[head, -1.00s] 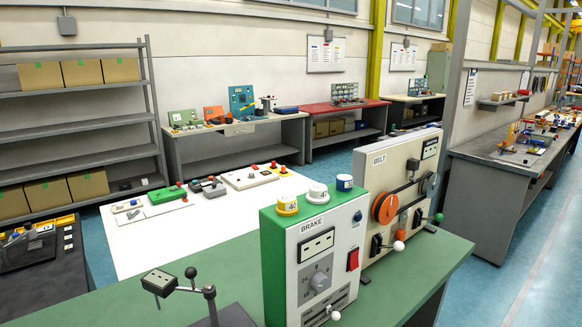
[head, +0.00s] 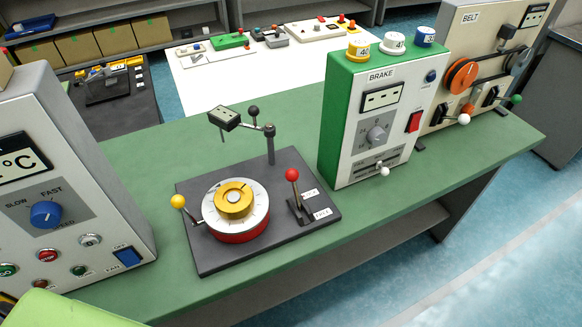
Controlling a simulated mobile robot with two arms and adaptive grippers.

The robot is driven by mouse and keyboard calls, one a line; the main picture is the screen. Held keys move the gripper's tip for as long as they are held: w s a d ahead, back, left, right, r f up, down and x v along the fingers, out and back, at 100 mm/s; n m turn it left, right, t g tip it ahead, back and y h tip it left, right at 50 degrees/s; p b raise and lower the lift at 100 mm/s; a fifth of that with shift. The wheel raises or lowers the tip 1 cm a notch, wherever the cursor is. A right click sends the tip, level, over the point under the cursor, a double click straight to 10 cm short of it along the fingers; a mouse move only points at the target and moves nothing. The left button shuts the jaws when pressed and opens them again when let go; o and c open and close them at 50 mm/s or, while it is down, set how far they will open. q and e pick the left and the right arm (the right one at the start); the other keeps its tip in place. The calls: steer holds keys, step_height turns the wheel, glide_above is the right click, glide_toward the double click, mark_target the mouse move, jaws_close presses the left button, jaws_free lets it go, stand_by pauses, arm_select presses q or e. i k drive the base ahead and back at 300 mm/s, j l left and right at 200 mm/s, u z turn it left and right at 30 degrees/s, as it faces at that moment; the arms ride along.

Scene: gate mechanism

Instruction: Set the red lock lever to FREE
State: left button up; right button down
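The red lock lever (head: 292,176) has a red ball on a thin stem and stands in a slotted block at the right of a dark base plate (head: 215,258). Two white labels lie beside it: the farther one (head: 311,194) is too small to read surely, and the nearer one (head: 322,213) seems to read FREE. The lever's ball leans toward the far side, away from the nearer label. A round dial (head: 233,203) with a gold centre and red rim sits on the plate, with a yellow-knobbed lever (head: 178,202) at its left.
A post (head: 270,145) with a black-knobbed arm and small display rises behind the dial. A white panel with a blue knob (head: 46,214) stands left; the green BRAKE box (head: 338,110) and BELT box (head: 480,40) stand right. Green tabletop (head: 150,165) is clear around the plate.

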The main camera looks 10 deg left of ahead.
mark_target(292, 173)
steer(key=l+u, duration=0.2)
steer(key=l, duration=0.2)
steer(key=k+l+u, duration=0.15)
steer(key=l, duration=0.2)
steer(key=l+u, duration=0.2)
steer(key=l, duration=0.15)
steer(key=k+l+u, duration=0.2)
steer(key=l, duration=0.15)
